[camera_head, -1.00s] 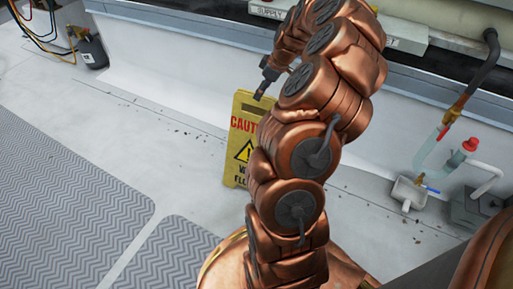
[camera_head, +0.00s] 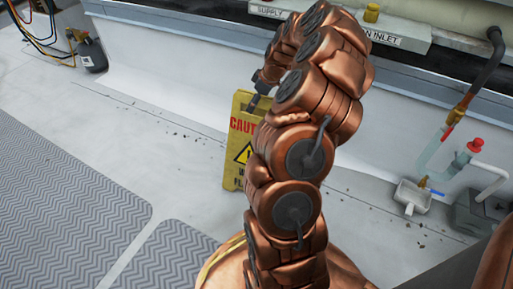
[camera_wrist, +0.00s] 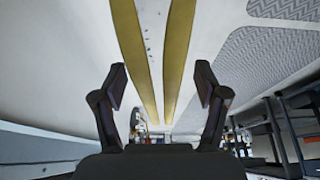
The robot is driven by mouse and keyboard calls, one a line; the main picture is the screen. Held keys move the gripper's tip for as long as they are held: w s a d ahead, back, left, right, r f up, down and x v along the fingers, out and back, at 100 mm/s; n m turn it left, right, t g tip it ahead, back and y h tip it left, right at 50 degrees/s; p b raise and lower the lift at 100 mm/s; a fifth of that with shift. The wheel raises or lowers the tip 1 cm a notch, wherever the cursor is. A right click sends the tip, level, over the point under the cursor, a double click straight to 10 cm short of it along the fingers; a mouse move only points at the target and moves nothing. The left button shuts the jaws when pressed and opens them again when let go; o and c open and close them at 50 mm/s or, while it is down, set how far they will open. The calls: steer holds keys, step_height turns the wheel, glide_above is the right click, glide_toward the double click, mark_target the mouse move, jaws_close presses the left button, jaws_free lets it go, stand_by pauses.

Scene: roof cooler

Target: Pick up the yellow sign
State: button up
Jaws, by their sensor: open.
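The yellow caution sign (camera_head: 240,135) stands upright on the light floor in the head view, partly hidden behind my copper arm. Its red lettering and black warning triangle show on the face. My gripper (camera_head: 258,92) is at the sign's top edge in the head view, small and partly covered by the arm. In the wrist view the sign shows edge-on as two long yellow panels (camera_wrist: 130,50) that run between the fingers. My gripper (camera_wrist: 159,88) is open there, one finger on each side of the panels, with a gap to each. Whether anything touches is unclear.
Grey ribbed mats (camera_head: 60,210) lie on the floor at left. A white ledge wall (camera_head: 180,80) runs behind the sign. Pipes with a red-topped valve (camera_head: 475,146) and a small white box (camera_head: 412,197) stand at right. A black container (camera_head: 92,55) is at far left.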

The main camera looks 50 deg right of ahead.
steer(key=shift+f, duration=0.25)
stand_by(0.4)
jaws_close()
stand_by(0.5)
